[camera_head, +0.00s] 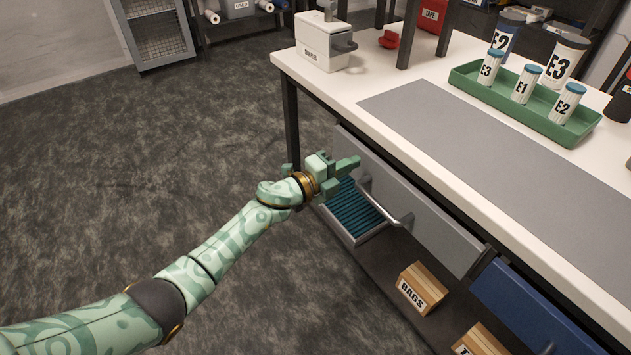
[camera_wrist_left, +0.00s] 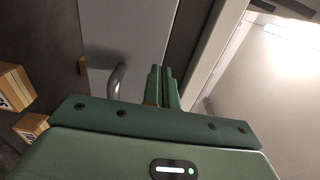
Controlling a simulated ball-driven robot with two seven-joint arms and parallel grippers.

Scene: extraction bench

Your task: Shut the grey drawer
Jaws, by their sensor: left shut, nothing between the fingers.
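The grey drawer (camera_head: 425,218) is under the front edge of the bench, with a bar handle (camera_head: 388,203) on its face. A dark strip lies between the top of its face and the white bench edge; I cannot tell how far it stands out. My left gripper (camera_head: 352,165) is shut and empty at the upper left end of the face, above the handle. In the left wrist view the shut fingers (camera_wrist_left: 163,88) are beside the grey drawer face (camera_wrist_left: 125,30) and its handle (camera_wrist_left: 114,82). I cannot tell whether they touch it. My right gripper is not in view.
A blue drawer (camera_head: 530,308) is to the right. A ribbed teal tray with a grey rim (camera_head: 352,237) and a BAGS box (camera_head: 422,289) are below. The bench top holds a green rack (camera_head: 540,122) of labelled tubes and a white SAMPLES box (camera_head: 325,43). The floor at left is clear.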

